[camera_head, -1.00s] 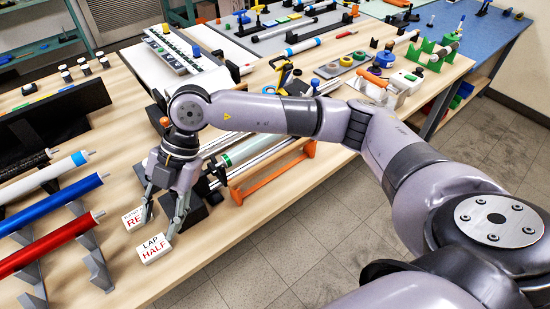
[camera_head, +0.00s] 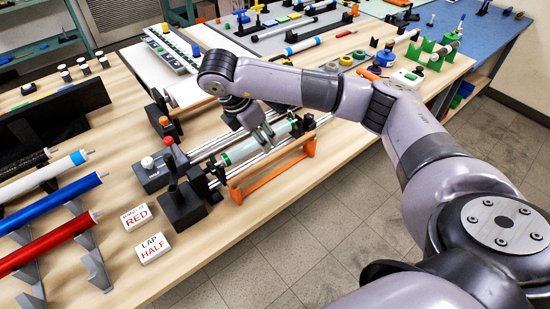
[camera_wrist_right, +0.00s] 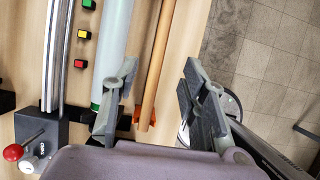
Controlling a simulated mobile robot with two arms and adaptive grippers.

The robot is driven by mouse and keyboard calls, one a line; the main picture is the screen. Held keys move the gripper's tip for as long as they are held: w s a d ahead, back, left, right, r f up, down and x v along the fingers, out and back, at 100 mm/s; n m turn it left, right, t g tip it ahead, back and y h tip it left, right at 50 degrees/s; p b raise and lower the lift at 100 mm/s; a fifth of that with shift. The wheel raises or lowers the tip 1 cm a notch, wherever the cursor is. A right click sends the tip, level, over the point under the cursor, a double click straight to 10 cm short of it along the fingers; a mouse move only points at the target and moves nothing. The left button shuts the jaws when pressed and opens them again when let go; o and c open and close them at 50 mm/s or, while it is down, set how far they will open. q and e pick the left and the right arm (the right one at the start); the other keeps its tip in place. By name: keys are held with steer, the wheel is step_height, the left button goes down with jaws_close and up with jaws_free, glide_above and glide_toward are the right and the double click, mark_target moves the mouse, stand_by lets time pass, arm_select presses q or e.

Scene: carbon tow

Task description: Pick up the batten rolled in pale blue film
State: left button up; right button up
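A roll in pale blue film (camera_head: 240,151), with green at its ends, lies along the metal-railed jig in the middle of the table. It shows in the right wrist view (camera_wrist_right: 114,45) as a pale blue tube with a green band near its lower end. My right gripper (camera_head: 264,138) is above this roll in the head view and hides part of it. In the wrist view the right gripper (camera_wrist_right: 160,98) has its fingers wide apart, with nothing held. One finger overlaps the roll; the other is over the floor side. My left gripper is not in view.
An orange-brown bar (camera_wrist_right: 156,65) runs beside the roll along the table edge. The jig's dark end block (camera_head: 181,206) has levers. Red and blue rods (camera_head: 50,204) lie on the left rack. Two cards, one reading LAP HALF (camera_head: 153,248), lie in front. Coloured buttons (camera_wrist_right: 82,34) line the jig.

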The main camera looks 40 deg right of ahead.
mark_target(275, 155)
steer(key=b+x, duration=0.1)
steer(key=x, duration=0.3)
steer(key=shift+f, duration=0.3)
steer(key=p+x, duration=0.2)
steer(key=x, duration=0.2)
steer(key=shift+d, duration=0.2)
steer(key=shift+d+f, duration=0.2)
steer(key=shift+f, duration=0.35)
jaws_close()
